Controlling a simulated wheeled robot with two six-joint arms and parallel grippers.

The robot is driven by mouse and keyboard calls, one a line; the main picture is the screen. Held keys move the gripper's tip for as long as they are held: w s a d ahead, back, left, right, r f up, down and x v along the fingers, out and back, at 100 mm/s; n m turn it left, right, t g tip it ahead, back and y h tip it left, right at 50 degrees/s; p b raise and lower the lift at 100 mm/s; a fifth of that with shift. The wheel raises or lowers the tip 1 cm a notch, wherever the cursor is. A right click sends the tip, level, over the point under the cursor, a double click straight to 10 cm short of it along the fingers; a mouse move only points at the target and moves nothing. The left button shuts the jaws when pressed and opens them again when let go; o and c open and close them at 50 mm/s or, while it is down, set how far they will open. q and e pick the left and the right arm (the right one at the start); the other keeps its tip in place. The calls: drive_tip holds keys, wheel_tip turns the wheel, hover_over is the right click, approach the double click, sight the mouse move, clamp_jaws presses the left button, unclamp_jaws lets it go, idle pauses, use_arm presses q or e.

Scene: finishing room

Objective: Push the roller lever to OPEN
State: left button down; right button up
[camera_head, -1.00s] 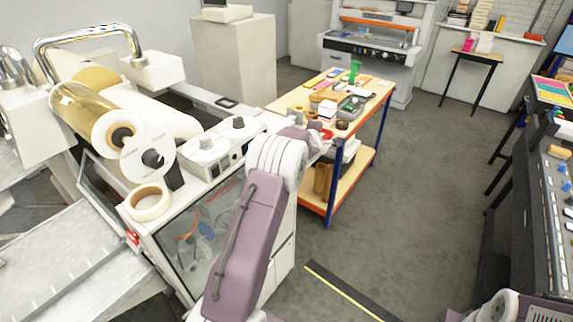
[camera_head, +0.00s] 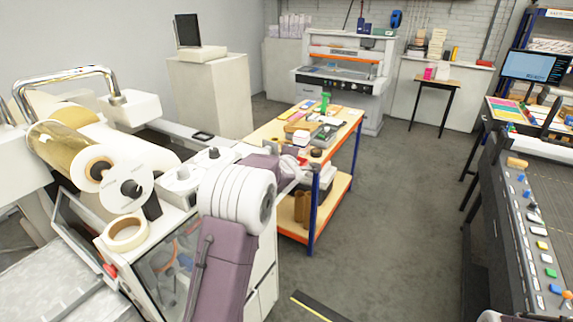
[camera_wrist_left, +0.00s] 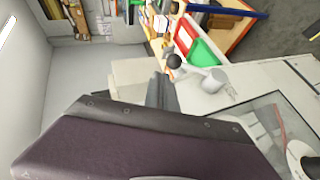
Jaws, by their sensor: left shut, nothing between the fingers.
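In the left wrist view, a lever with a black ball knob (camera_wrist_left: 174,61) runs from a pale round hub (camera_wrist_left: 214,80) on the white machine top. A green panel (camera_wrist_left: 205,53) and a red panel (camera_wrist_left: 212,28) lie beside and behind it; I can read no label. My left gripper (camera_wrist_left: 163,90) is shut and empty, its dark fingers close to the knob; I cannot tell if they touch. In the head view my purple left arm reaches over the right end of the machine (camera_head: 262,262) and hides the lever there.
A gold film roll (camera_head: 62,150) and a tape ring (camera_head: 125,232) sit at the machine's left part. A wooden-topped trolley (camera_head: 345,125) with several small items stands just behind the left gripper. A control console (camera_head: 520,210) stands at the far right.

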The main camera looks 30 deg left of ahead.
use_arm(q)
drive_tip(key=s+d+f+m+g+h+b, duration=0.2)
drive_tip(key=s+d+f+m+h+b, duration=0.3)
drive_tip(key=s+d+f+m+b, duration=0.65)
drive_tip(key=s+d+f+m+g+p, duration=0.1)
drive_tip(key=s+f+m+g, duration=0.3)
drive_tip(key=s+f, duration=0.4)
drive_tip(key=s+d+f+m+g+h+p, duration=0.1)
drive_tip(key=s+d+f+m+g, duration=0.2)
drive_tip(key=s+f, duration=0.4)
drive_tip(key=s+m+g, duration=0.1)
drive_tip(key=s+g, duration=0.1)
drive_tip(key=s, duration=0.7)
drive_tip(key=shift+f, duration=0.4)
use_arm(e)
wheel_tip(320, 180, down, 10)
drive_tip(key=w+a, duration=0.1)
drive_tip(key=shift+w, duration=0.15)
